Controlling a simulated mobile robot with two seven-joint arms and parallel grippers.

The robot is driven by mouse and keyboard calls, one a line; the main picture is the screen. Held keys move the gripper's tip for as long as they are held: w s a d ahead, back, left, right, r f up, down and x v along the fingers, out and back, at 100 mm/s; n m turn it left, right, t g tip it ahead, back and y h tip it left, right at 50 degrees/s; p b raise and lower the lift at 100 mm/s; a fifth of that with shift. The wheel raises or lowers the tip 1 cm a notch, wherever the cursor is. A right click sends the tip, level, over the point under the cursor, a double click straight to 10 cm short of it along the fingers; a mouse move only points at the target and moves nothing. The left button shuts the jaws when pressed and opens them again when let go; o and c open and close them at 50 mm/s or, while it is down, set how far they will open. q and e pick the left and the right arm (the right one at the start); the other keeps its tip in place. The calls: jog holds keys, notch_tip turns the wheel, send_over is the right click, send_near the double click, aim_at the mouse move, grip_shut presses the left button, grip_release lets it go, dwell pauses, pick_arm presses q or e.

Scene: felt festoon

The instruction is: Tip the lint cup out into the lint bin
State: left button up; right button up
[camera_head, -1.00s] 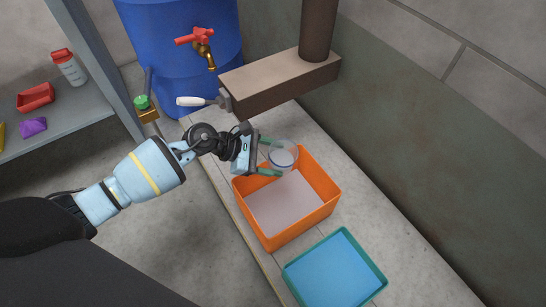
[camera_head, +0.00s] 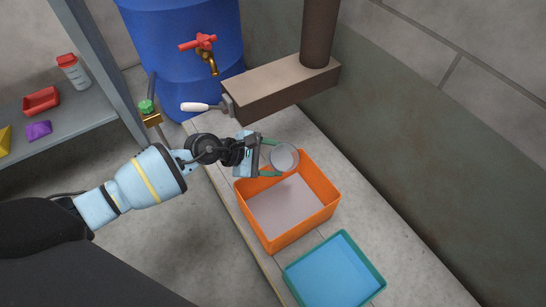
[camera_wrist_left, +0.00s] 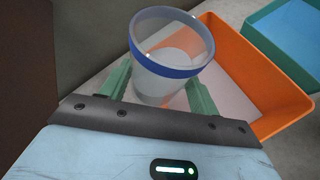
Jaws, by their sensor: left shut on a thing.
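The lint cup (camera_head: 284,158) is a clear cup with a blue rim band, which shows in the left wrist view (camera_wrist_left: 168,70). My left gripper (camera_head: 268,157) is shut on it, one green finger on each side. It is held above the far left part of the orange bin (camera_head: 305,231), which also shows in the left wrist view (camera_wrist_left: 270,80). This open bin is probably the lint bin; its floor looks pale grey. The cup looks close to upright, and I cannot make out lint in it. My right gripper is not in view.
A teal tray with a blue inside (camera_head: 335,271) sits beside the orange bin. A brown duct box with a pipe (camera_head: 283,82) stands close behind the gripper, with a white-handled lever (camera_head: 197,106). A blue barrel (camera_head: 175,50) with a red tap and a grey shelf (camera_head: 80,120) stand at left.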

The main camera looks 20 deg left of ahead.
pick_arm(q)
jog(key=shift+w+r+m, duration=0.1)
jog(key=shift+m, duration=0.2)
jog(key=shift+t+y+p, duration=0.3)
jog(key=shift+m+p, duration=0.4)
jog(key=shift+p, duration=0.1)
jog(key=shift+a+t+y, duration=0.1)
jog(key=shift+t+y, duration=0.2)
jog(key=shift+t, duration=0.2)
jog(key=shift+m+p, duration=0.3)
jog(key=shift+p, duration=0.05)
jog(key=shift+m+t+y+p, duration=0.5)
jog(key=shift+t+p, duration=0.1)
jog(key=shift+p, duration=0.2)
